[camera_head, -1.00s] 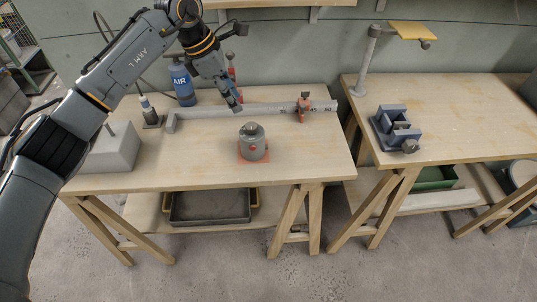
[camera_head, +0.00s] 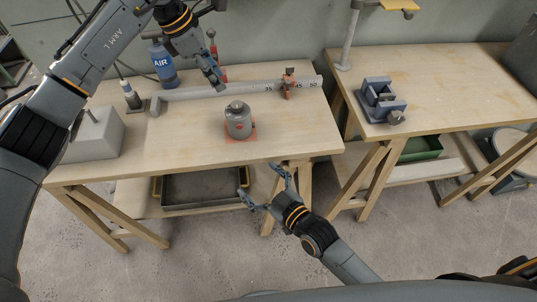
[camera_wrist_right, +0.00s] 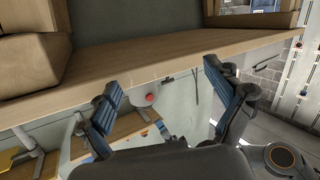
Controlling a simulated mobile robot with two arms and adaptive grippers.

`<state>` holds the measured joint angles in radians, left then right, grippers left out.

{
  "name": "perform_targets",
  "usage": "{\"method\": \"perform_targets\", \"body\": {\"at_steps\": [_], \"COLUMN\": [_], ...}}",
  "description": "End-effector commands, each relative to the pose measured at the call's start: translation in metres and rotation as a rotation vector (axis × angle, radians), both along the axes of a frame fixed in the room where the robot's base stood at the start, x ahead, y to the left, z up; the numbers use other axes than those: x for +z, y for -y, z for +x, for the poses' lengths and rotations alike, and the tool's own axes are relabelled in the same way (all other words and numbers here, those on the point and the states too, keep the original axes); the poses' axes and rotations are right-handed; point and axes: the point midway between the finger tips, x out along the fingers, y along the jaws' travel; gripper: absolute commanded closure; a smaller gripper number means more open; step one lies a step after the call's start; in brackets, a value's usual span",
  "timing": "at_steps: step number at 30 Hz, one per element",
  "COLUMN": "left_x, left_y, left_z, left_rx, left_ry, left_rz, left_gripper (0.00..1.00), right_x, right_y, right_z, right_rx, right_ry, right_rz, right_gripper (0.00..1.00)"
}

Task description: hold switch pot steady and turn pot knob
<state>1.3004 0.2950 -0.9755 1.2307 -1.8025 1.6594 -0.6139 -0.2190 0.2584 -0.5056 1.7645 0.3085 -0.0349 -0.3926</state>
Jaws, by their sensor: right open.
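The switch pot (camera_head: 238,122) is a squat grey cylinder with a darker knob (camera_head: 236,106) on top and a red spot on its front. It stands upright on an orange-red plate (camera_head: 252,137) on the left bench. My left gripper (camera_head: 217,82) is above the bench, behind and left of the pot, not touching it; its fingers show edge-on. My right gripper (camera_head: 257,180) is open and empty in front of the bench edge, apart from the pot.
A grey conduit (camera_head: 210,92) with a red clamp (camera_head: 288,84) lies behind the pot. A blue AIR bottle (camera_head: 162,66) and a grey block (camera_head: 92,134) stand left. A blue vise (camera_head: 381,100) is on the right bench (camera_head: 440,75).

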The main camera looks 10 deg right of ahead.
Motion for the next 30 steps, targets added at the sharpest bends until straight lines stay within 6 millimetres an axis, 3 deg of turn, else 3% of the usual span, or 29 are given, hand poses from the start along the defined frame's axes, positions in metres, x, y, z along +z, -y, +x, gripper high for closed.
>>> {"method": "perform_targets", "body": {"at_steps": [1,3,8,14,30], "left_x": [0.000,0.000,0.000,0.000,0.000], "left_y": [0.000,0.000,0.000,0.000,0.000], "left_z": [0.000,0.000,0.000,0.000,0.000], "left_rx": [0.000,0.000,0.000,0.000,0.000], "left_ry": [0.000,0.000,0.000,0.000,0.000], "left_rz": [0.000,0.000,0.000,0.000,0.000], "left_gripper": [0.62,0.62,0.62,0.62,0.62], "right_x": [0.022,0.043,0.061,0.065,0.066], "right_y": [0.000,0.003,0.025,0.023,-0.022], "right_z": [0.005,0.009,0.027,0.043,0.132], "right_rx": [-0.001,-0.010,-0.080,-0.094,-0.092], "right_ry": [0.043,0.079,0.050,0.046,0.046], "right_rz": [0.028,0.069,0.216,0.251,0.247], "right_gripper": [0.08,0.08,0.08,0.08,0.08]}}
